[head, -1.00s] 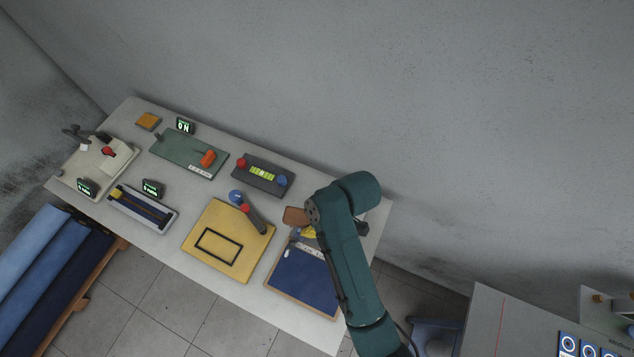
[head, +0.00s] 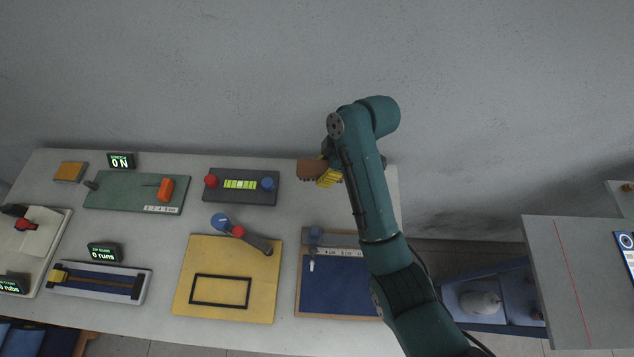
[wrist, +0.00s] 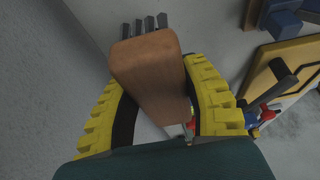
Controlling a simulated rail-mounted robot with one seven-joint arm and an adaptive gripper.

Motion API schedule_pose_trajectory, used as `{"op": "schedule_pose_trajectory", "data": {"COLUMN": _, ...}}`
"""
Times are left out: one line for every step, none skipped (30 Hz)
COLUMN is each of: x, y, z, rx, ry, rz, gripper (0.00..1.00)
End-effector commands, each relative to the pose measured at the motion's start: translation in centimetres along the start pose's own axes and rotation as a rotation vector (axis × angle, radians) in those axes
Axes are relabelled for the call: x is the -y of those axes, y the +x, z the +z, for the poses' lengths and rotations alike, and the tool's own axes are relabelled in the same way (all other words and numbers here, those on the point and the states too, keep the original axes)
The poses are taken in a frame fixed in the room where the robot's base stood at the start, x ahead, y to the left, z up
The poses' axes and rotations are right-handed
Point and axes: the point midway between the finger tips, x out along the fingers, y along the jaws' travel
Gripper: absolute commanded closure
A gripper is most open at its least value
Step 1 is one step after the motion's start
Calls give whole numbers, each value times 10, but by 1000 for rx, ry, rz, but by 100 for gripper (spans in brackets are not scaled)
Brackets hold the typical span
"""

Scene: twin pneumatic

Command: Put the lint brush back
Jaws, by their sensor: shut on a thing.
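The lint brush (head: 311,169) is a brown wooden block with short dark tufts along one edge. It shows at the table's back edge in the head view; its height above the table is hard to judge. In the wrist view the brush (wrist: 150,75) fills the middle, its grey tufts pointing toward the top. My gripper (head: 326,172), with ribbed yellow fingers, is shut on it, one finger along each side. In the wrist view my gripper (wrist: 155,95) hides part of the block's sides. I cannot tell which place on the table is the brush's own.
Below the brush lies a blue board (head: 340,285) with a tan frame, partly behind my arm. Left of it is a yellow board (head: 215,265) with a lever. A dark panel (head: 240,187) with red and blue knobs stands near the back edge. A wall rises behind the table.

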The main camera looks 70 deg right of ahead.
Motion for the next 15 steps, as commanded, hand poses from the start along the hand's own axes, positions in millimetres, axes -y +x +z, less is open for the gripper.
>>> {"op": "schedule_pose_trajectory", "data": {"x": 1, "y": 11, "z": 5, "rx": 1, "ry": 1, "rz": -3, "gripper": 88}}
{"op": "schedule_pose_trajectory", "data": {"x": 0, "y": 16, "z": 7, "rx": 1, "ry": 1, "rz": -2, "gripper": 88}}
{"op": "schedule_pose_trajectory", "data": {"x": 1, "y": 23, "z": 10, "rx": 2, "ry": 1, "rz": -3, "gripper": 88}}
{"op": "schedule_pose_trajectory", "data": {"x": 1, "y": 29, "z": 12, "rx": 2, "ry": 1, "rz": -2, "gripper": 88}}
{"op": "schedule_pose_trajectory", "data": {"x": 1, "y": 34, "z": 14, "rx": 2, "ry": 1, "rz": -2, "gripper": 88}}
{"op": "schedule_pose_trajectory", "data": {"x": 1, "y": 42, "z": 18, "rx": 2, "ry": 1, "rz": -3, "gripper": 88}}
{"op": "schedule_pose_trajectory", "data": {"x": 1, "y": 48, "z": 20, "rx": 2, "ry": 1, "rz": -3, "gripper": 88}}
{"op": "schedule_pose_trajectory", "data": {"x": 1, "y": 53, "z": 22, "rx": 2, "ry": 1, "rz": -3, "gripper": 88}}
{"op": "schedule_pose_trajectory", "data": {"x": 1, "y": 58, "z": 24, "rx": 2, "ry": 1, "rz": -1, "gripper": 88}}
{"op": "schedule_pose_trajectory", "data": {"x": 1, "y": 61, "z": 25, "rx": 2, "ry": 0, "rz": -1, "gripper": 88}}
{"op": "schedule_pose_trajectory", "data": {"x": 1, "y": 63, "z": 26, "rx": 1, "ry": -1, "rz": 0, "gripper": 88}}
{"op": "schedule_pose_trajectory", "data": {"x": 0, "y": 64, "z": 26, "rx": 1, "ry": -1, "rz": 1, "gripper": 88}}
{"op": "schedule_pose_trajectory", "data": {"x": 0, "y": 64, "z": 26, "rx": 0, "ry": -2, "rz": 2, "gripper": 88}}
{"op": "schedule_pose_trajectory", "data": {"x": 0, "y": 64, "z": 26, "rx": 0, "ry": -2, "rz": 2, "gripper": 88}}
{"op": "schedule_pose_trajectory", "data": {"x": 0, "y": 64, "z": 26, "rx": 0, "ry": -2, "rz": 2, "gripper": 88}}
